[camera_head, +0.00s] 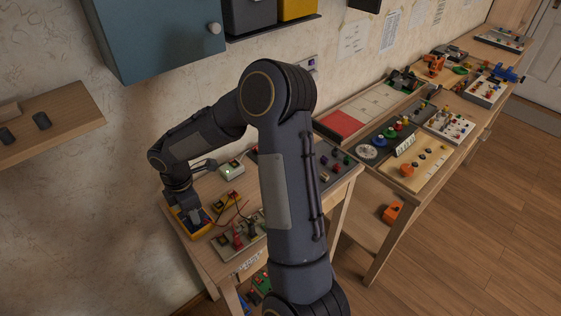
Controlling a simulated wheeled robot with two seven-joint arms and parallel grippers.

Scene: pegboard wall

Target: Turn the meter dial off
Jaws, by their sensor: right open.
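The yellow meter (201,232) lies at the left end of the wooden workbench. My right arm reaches over the bench from the bottom of the view and bends down at the left. My right gripper (196,217) points down right over the meter's face. It is open, but its fingers are small and dark here. I cannot tell whether they touch the meter. The dial is hidden under the gripper, so its setting does not show. My left gripper is not in view.
Beside the meter are thin leads and a board with red and dark parts (238,236). A blue cabinet (160,35) hangs above, and a wooden shelf (60,124) is at left. More boards fill the benches at right.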

